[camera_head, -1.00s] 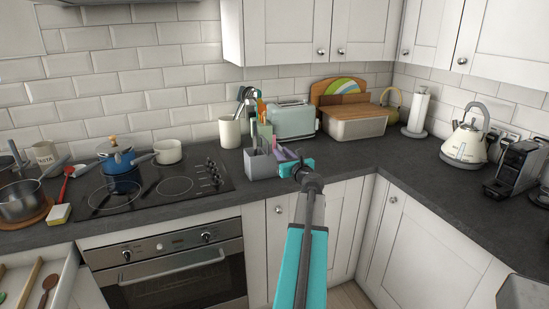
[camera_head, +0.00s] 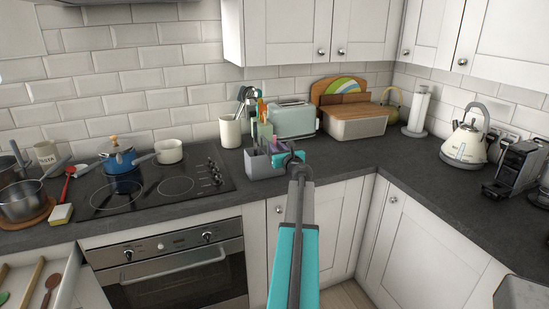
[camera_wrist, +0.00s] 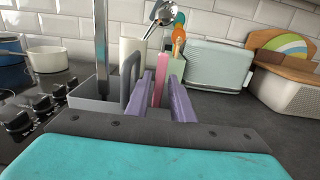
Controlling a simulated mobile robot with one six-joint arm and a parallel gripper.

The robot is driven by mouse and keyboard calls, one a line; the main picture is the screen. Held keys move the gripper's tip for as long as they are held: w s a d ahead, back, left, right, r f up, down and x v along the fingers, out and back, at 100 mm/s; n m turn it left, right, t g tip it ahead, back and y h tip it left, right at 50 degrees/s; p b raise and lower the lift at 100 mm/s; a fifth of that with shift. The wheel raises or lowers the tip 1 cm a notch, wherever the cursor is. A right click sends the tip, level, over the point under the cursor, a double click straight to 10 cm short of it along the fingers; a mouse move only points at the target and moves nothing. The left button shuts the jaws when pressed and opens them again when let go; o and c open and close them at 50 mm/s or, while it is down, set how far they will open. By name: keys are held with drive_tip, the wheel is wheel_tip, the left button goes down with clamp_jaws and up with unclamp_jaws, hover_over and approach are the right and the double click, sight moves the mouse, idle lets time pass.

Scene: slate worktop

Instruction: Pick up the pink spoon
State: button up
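The pink spoon shows in the wrist view as an upright pink handle (camera_wrist: 160,82); its lower end is hidden. It appears to stand in the grey utensil caddy (camera_head: 257,168), whose wall also shows in the wrist view (camera_wrist: 92,103). My gripper (camera_head: 277,152) is at the caddy's right side. In the wrist view its two purple fingers (camera_wrist: 160,77) are apart, one on each side of the pink handle, with narrow gaps. I cannot tell whether the handle is between the fingertips or just beyond them.
A metal utensil (camera_wrist: 101,45) and a dark grey handle (camera_wrist: 128,72) stand left of the fingers. A cream utensil crock (camera_head: 230,132) and a mint toaster (camera_head: 293,121) are behind. A bread bin (camera_head: 357,127) stands to the right. The worktop in front of it is clear.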

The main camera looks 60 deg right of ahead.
drive_tip(key=shift+w, duration=0.1)
drive_tip(key=p+x, duration=0.1)
drive_tip(key=x, duration=0.4)
drive_tip(key=shift+p, duration=0.35)
idle(0.6)
clamp_jaws()
